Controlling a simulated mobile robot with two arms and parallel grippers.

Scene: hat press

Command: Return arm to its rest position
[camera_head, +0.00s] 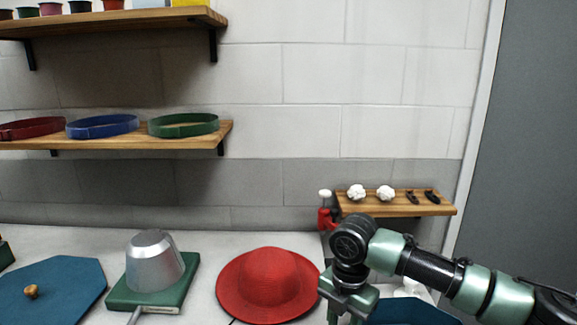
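My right arm (487,292) reaches in from the right edge, green and black. Its wrist bends down to the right gripper (348,304) at the bottom of the head view. The fingertips are cut off by the frame edge, so I cannot tell whether it is open or shut. The gripper is just right of a red brimmed hat (268,278) lying on the counter. My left arm and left gripper are not in view.
A metal hat form (154,262) stands on a green base (120,293) left of the hat. A blue octagonal board (62,290) lies further left. A low wooden shelf (395,208) with small items is behind my arm. Wall shelves hold coloured bands (103,126).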

